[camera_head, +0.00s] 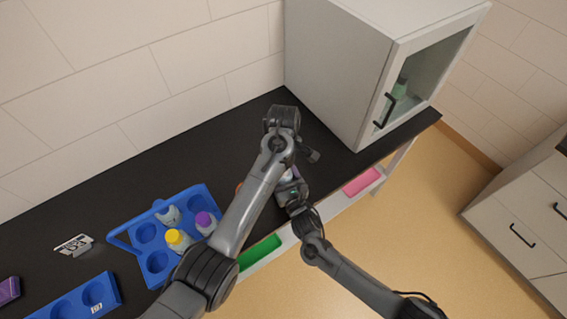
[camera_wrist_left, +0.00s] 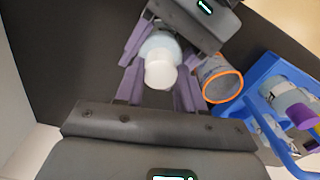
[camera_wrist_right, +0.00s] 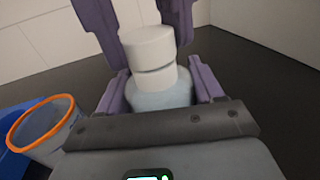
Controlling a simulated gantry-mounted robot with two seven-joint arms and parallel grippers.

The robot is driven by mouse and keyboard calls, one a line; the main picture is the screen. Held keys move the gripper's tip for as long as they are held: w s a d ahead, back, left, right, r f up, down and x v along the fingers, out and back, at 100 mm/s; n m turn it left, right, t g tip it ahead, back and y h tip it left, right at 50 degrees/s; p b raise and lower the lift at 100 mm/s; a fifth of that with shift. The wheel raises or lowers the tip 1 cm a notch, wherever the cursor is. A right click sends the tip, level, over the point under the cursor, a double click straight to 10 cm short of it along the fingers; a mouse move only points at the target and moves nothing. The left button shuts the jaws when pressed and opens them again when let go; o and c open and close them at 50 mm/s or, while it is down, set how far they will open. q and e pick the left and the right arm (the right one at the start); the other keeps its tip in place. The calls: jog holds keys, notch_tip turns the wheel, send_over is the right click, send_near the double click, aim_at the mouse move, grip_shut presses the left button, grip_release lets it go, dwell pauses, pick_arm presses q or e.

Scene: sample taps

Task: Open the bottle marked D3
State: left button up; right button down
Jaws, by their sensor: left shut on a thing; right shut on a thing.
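A pale blue bottle (camera_wrist_right: 160,97) with a white cap (camera_wrist_right: 148,46) stands upright between both grippers. No D3 mark is legible on it. My right gripper (camera_wrist_right: 155,85) is shut on the bottle's body. My left gripper (camera_wrist_left: 158,78) is shut around the white cap (camera_wrist_left: 160,72), with its fingers on either side. In the right wrist view a thin dark line separates the cap from a white part below it; I cannot tell whether the cap is fully free. In the head view my arms mostly hide the bottle.
An orange-rimmed cup (camera_wrist_left: 219,82) stands close beside the grippers. A blue rack (camera_head: 118,238) holds several bottles, including yellow-capped (camera_head: 178,239) and purple-capped (camera_head: 205,222) ones. A glass-fronted cabinet (camera_head: 345,70) stands at the right on the dark counter (camera_head: 150,177).

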pick_arm(q)
jog(key=shift+n, duration=1)
jog(key=shift+d, duration=0.1)
jog(key=shift+r, duration=0.25)
jog(key=shift+r, duration=0.85)
jog(key=shift+r, duration=0.15)
jog(key=shift+r, duration=1.9)
pick_arm(e)
jog(key=shift+c, duration=0.4)
grip_release()
